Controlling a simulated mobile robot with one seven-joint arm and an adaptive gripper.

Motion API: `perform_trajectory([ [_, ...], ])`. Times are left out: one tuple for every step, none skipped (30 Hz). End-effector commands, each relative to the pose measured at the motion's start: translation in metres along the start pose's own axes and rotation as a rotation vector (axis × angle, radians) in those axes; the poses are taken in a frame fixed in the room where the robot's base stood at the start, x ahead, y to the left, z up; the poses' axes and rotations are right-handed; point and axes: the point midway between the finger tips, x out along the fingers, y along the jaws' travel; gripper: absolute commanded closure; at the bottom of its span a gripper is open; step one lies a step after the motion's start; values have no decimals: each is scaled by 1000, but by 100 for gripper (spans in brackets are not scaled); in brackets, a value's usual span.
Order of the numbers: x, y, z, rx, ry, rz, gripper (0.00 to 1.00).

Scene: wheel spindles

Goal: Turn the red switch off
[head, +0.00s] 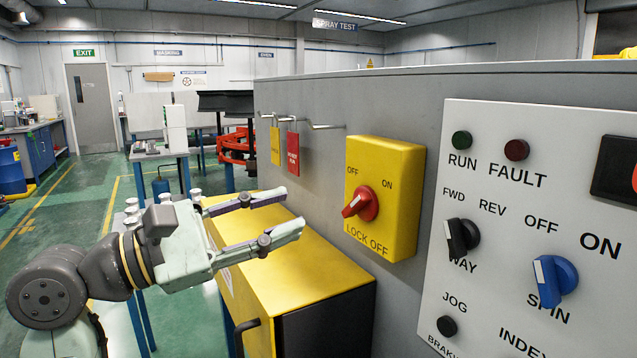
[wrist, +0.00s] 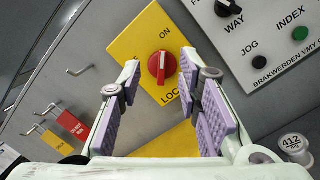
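The red switch (head: 361,204) is a rotary knob on a yellow box (head: 405,178) fixed to a grey cabinet wall. The box is lettered OFF, ON and LOCK OFF. In the wrist view the red switch (wrist: 162,67) shows between my fingertips, and its white-marked handle lines up toward ON. The OFF label is not readable there. My gripper (head: 292,210) is open and empty, left of the switch and apart from it in the head view. Its purple-padded fingers (wrist: 160,60) point at the yellow box.
A white control panel (head: 545,130) with black (head: 461,238) and blue (head: 554,281) knobs is right of the switch. Yellow and red tags (head: 293,152) hang on hooks to its left. A yellow-topped cabinet (head: 290,265) stands below my gripper.

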Motion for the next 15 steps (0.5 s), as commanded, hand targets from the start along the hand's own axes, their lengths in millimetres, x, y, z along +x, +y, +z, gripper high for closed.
perform_trajectory([
  [1,4,-10,22,58,-20,68],
  [1,4,-16,33,85,-31,68],
  [2,4,-23,43,114,-43,68],
  [2,3,-27,48,128,-49,68],
  [4,3,-29,53,138,-55,68],
  [6,3,-32,56,146,-59,68],
  [9,2,-33,57,148,-60,68],
  [13,2,-33,57,148,-62,68],
  [19,2,-34,56,146,-63,68],
  [24,2,-34,56,145,-62,68],
  [29,2,-34,56,144,-62,68],
  [37,1,-34,55,144,-62,68],
  [43,1,-35,54,144,-63,68],
  [49,1,-36,53,142,-62,68],
  [57,0,-36,54,142,-61,68],
])
